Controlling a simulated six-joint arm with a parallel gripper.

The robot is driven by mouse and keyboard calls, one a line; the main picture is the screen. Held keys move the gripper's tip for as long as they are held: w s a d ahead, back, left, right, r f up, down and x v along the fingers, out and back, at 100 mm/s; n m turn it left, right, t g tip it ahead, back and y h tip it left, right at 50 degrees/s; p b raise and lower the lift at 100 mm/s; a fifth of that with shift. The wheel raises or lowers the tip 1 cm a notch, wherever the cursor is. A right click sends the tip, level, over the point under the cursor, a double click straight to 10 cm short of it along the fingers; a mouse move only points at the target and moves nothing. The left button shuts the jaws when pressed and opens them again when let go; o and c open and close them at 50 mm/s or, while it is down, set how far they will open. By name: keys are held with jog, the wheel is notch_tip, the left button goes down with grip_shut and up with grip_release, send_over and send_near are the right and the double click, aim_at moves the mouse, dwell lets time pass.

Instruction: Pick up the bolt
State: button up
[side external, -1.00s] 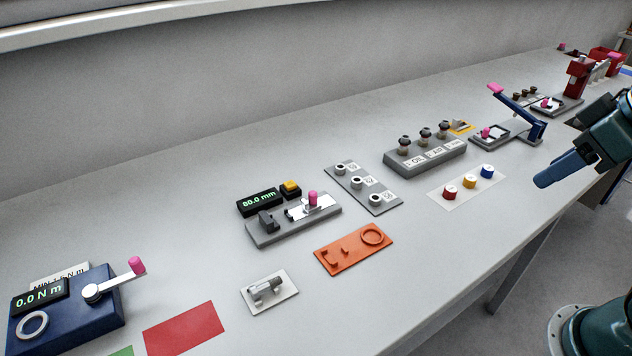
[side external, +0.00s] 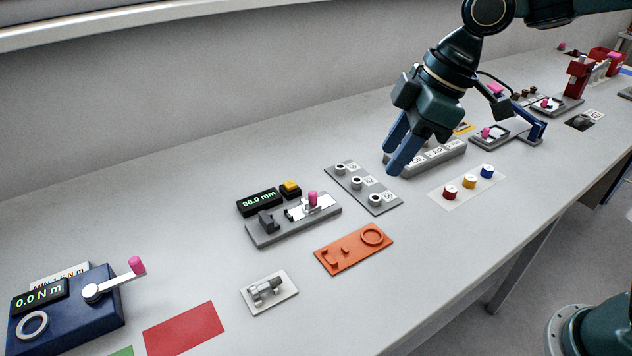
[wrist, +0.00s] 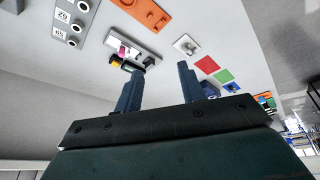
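A grey part that looks like the bolt (side external: 267,289) lies on its side on a small white plate (side external: 284,302) near the front of the bench. It is small in the side view, and its details are hard to make out. In the wrist view the bolt (wrist: 187,46) shows small on its plate, beyond the right fingertip. My gripper (side external: 391,160) is well above the bench, up and to the right of the bolt in the side view. Its two blue fingers stand apart with nothing between them, as the wrist view also shows (wrist: 158,68).
An orange tray (side external: 330,262) lies right of the bolt's plate. A grey slide gauge (side external: 270,235) with a pink knob stands behind. A red mat (side external: 185,328) and a blue torque box (side external: 70,325) are to the left. Bare bench lies in front of the tray.

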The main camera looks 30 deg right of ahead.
jog(key=w+a+f+n+g, duration=0.1)
jog(key=w+a+f+n, duration=0.2)
jog(key=a+f, duration=0.2)
jog(key=w+a+f+n+g+y, duration=0.1)
jog(key=w+a+f+n, duration=0.2)
jog(key=a, duration=0.7)
notch_tip(320, 180, down, 3)
jog(key=shift+r+n+g, duration=0.2)
jog(key=shift+n+g, duration=0.2)
jog(key=shift+n, duration=0.1)
send_over(265, 284)
jog(key=d, duration=0.2)
jog(key=shift+d+f, duration=0.15)
jog(key=shift+f, duration=3.85)
jog(key=shift+f, duration=0.1)
jog(key=shift+x, duration=2.45)
jog(key=shift+c, duration=0.3)
grip_shut()
